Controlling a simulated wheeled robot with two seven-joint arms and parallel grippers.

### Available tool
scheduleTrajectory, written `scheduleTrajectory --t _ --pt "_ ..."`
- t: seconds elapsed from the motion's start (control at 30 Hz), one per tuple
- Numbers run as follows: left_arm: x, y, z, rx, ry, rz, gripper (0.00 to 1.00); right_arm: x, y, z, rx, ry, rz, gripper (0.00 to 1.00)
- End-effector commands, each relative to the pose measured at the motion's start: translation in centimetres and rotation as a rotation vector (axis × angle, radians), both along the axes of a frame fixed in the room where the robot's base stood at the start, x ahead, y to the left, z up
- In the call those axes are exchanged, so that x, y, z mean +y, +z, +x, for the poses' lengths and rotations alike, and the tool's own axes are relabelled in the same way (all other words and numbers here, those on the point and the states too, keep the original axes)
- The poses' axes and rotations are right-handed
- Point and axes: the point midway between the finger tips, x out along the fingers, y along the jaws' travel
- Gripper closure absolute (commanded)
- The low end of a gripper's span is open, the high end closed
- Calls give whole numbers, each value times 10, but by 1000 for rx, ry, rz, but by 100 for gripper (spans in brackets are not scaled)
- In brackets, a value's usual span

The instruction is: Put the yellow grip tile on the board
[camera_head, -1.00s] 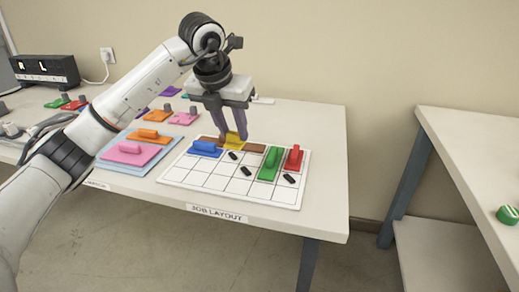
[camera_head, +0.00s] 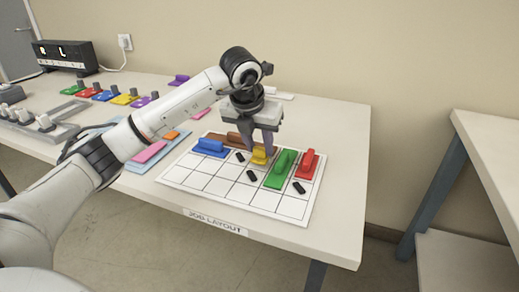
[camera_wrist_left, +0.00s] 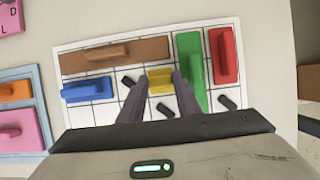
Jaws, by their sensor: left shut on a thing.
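My left gripper (camera_head: 260,150) is shut on the yellow grip tile (camera_head: 259,157) by its raised grip. The tile is at the white gridded board (camera_head: 207,183), between the blue tile (camera_head: 211,147) and the green tile (camera_head: 281,167). In the left wrist view the yellow tile (camera_wrist_left: 160,78) shows between the fingers, just below the long brown tile (camera_wrist_left: 115,55) and close to the green tile's left side. I cannot tell whether it touches the board. The fingers hide part of it. My right gripper is not in view.
A red tile (camera_head: 307,164) lies right of the green one. A pale blue tray (camera_wrist_left: 45,105) with pink and orange tiles is at left. Several coloured tiles stand farther back.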

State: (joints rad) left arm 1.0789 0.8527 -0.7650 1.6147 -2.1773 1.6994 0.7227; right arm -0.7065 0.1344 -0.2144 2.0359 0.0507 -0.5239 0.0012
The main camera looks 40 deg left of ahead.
Motion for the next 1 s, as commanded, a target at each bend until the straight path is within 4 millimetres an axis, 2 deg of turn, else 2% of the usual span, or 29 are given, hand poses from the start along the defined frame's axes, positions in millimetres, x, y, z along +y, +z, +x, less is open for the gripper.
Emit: scheduleTrajectory --t 0.07,0.4,0.43,0.5,0.53,0.83,1.0 --pt "0 -11 0 1 0 0 100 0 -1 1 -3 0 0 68" --pt "0 -14 0 -1 0 0 100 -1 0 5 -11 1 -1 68" --pt "0 -13 0 -1 0 0 65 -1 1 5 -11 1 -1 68" --pt "0 -13 0 -1 0 0 53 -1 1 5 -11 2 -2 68" --pt "0 -13 0 -1 0 0 51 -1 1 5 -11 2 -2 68" --pt "0 -10 0 -1 0 0 51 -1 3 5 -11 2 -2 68" --pt "-2 7 -5 -5 -2 0 51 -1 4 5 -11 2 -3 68"
